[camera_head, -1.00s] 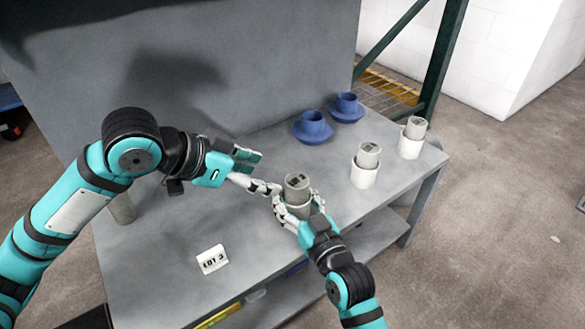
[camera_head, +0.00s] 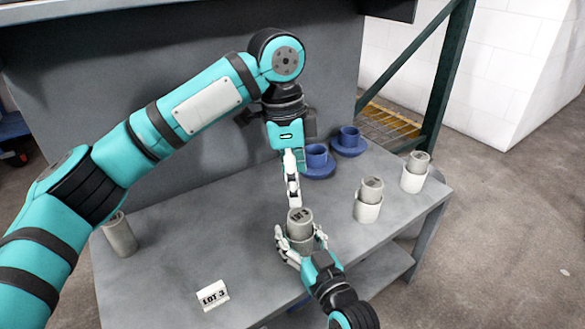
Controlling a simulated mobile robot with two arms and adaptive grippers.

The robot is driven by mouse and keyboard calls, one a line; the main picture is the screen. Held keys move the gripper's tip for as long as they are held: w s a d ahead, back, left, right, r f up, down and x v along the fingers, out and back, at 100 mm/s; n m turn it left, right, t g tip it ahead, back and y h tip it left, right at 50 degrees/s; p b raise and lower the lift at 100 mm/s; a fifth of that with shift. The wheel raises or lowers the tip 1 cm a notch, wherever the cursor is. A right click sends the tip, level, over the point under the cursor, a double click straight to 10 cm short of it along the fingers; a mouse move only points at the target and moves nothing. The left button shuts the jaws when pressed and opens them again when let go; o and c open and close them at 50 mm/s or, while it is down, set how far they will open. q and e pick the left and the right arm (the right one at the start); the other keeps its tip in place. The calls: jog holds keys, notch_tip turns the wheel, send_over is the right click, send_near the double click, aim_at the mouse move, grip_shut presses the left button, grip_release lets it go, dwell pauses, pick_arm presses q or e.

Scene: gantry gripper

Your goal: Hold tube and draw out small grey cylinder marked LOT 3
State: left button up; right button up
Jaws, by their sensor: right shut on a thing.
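A small grey cylinder (camera_head: 300,217) with dark marking on its top sits upright in a tube (camera_head: 299,244) near the middle of the table. The marking is too small to read surely. My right gripper (camera_head: 300,246) is shut around the tube, and its fingers hide much of it. My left gripper (camera_head: 293,203) points down from above, its fingertips just over or at the cylinder's top. Its fingers show edge-on, so I cannot tell whether they are open or touching the cylinder. A white LOT 3 card (camera_head: 213,295) stands at the table's front left.
Another grey cylinder (camera_head: 120,236) stands at the left. The grey table (camera_head: 200,240) is clear around the card.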

aim_at(300, 215)
pick_arm(q)
jog(key=f, duration=0.6)
jog(key=d+f, duration=0.1)
jog(key=f, duration=0.3)
jog(key=shift+d, duration=0.1)
jog(key=shift+r, duration=0.1)
jog(key=c, duration=1.5)
grip_shut()
jog(key=shift+r, duration=0.15)
jog(key=shift+r, duration=1.4)
pick_arm(e)
jog(key=shift+f, duration=0.1)
pick_arm(q)
jog(key=shift+r, duration=0.1)
jog(key=shift+r, duration=1.4)
jog(key=shift+r, duration=0.15)
